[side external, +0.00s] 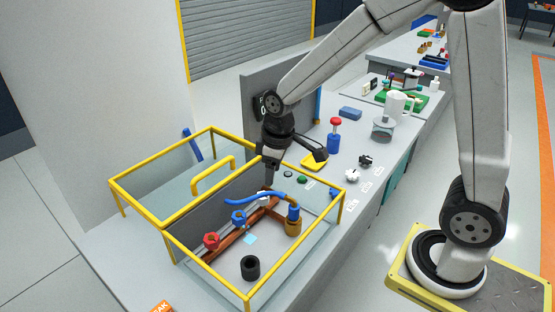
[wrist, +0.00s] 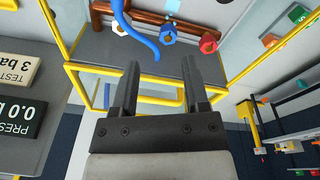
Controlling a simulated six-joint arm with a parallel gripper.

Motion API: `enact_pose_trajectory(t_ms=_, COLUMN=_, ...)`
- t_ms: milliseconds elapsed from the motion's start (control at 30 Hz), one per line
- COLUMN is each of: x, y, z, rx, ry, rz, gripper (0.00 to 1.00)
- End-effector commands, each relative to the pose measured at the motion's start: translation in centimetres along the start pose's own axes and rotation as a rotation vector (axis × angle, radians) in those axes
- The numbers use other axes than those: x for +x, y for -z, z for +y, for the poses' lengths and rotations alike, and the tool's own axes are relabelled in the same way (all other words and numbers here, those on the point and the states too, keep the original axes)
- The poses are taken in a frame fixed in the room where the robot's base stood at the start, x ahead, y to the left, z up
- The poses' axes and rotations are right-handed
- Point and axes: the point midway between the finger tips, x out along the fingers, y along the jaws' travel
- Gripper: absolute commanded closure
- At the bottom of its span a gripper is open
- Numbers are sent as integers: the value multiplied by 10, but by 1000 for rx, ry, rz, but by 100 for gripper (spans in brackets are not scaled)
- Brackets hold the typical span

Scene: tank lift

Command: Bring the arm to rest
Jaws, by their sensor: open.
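My gripper (side external: 269,178) points down over the back part of a clear tank with a yellow frame (side external: 166,226). A copper pipe (side external: 228,240) runs inside the tank, with a red valve (side external: 211,241), a blue valve (side external: 238,217) and a curved blue hose (side external: 252,197). The fingertips appear close above a white fitting on the pipe in the side view; I cannot tell whether they touch it. The hose (wrist: 140,38) also shows in the wrist view, beyond the fingers.
A black ring (side external: 250,268) lies in the tank's front part. Behind are a red-topped blue bottle (side external: 334,136) and a white jug (side external: 396,103). Pressure signs (wrist: 18,72) show at the wrist view's left.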

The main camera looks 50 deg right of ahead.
Motion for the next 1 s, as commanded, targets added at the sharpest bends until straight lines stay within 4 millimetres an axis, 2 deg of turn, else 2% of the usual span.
enact_pose_trajectory(t_ms=33, x=0, y=-13, z=-4, rx=43, ry=-4, rz=10, gripper=42)
enact_pose_trajectory(t_ms=200, x=4, y=-50, z=-17, rx=190, ry=-16, rz=49, gripper=42)
enact_pose_trajectory(t_ms=433, x=9, y=-88, z=-30, rx=336, ry=-21, rz=88, gripper=42)
enact_pose_trajectory(t_ms=600, x=10, y=-98, z=-34, rx=376, ry=-22, rz=99, gripper=42)
enact_pose_trajectory(t_ms=1000, x=10, y=-98, z=-34, rx=378, ry=-22, rz=100, gripper=42)
